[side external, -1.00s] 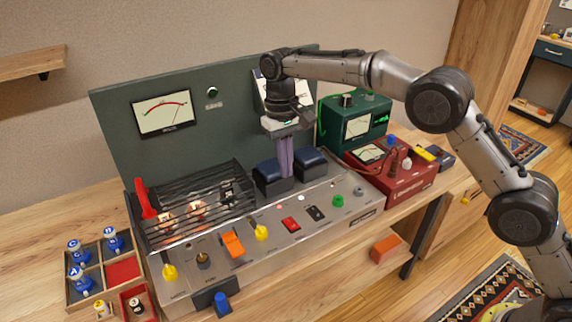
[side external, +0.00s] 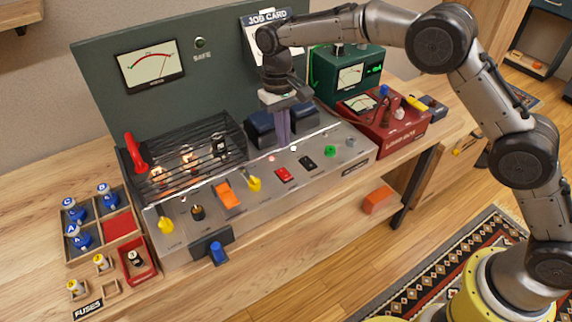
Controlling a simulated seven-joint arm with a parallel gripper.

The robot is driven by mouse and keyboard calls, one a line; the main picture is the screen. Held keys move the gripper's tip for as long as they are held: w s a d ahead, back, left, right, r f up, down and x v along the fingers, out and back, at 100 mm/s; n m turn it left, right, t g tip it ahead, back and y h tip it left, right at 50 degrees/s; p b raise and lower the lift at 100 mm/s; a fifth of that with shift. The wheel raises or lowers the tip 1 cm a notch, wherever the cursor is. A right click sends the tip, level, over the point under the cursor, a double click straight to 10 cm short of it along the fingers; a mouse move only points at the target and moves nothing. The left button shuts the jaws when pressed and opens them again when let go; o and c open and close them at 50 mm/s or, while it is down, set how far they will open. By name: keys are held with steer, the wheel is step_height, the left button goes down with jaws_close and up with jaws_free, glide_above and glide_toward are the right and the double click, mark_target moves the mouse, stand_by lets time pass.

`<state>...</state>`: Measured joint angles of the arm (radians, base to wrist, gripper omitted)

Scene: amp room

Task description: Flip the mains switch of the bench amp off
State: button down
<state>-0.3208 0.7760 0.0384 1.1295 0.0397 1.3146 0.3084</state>
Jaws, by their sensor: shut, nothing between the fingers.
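The bench amp (side external: 352,163) is a grey sloped chassis on the wooden bench with a dark green upright panel behind it. I cannot read which is marked as mains. A small red light (side external: 271,158) shows behind the red rocker, and a white light (side external: 293,147) behind the black one. My gripper (side external: 283,143) points down with its purple fingers shut and empty. Its tips are just behind the rockers, seemingly above the chassis; contact cannot be told.
Glowing tubes sit under a black wire cage (side external: 190,157), with a red handle (side external: 135,152) at its left. Dark blue transformer blocks (side external: 304,121) flank my fingers. A red box (side external: 398,132) and green meter unit (side external: 336,82) stand right.

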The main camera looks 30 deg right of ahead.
mark_target(284, 172)
steer(key=f, duration=0.6)
steer(key=s+f, duration=0.1)
steer(key=f, duration=0.1)
steer(key=shift+f, duration=0.4)
steer(key=shift+s, duration=0.1)
steer(key=shift+s+f, duration=0.15)
steer(key=shift+f, duration=0.25)
steer(key=shift+w, duration=0.85)
steer(key=shift+r, duration=0.2)
steer(key=shift+w+r, duration=0.1)
steer(key=shift+r, duration=0.25)
step_height(284, 172, up, 13)
steer(key=w, duration=0.1)
steer(key=shift+w+r, duration=0.15)
steer(key=shift+w, duration=0.1)
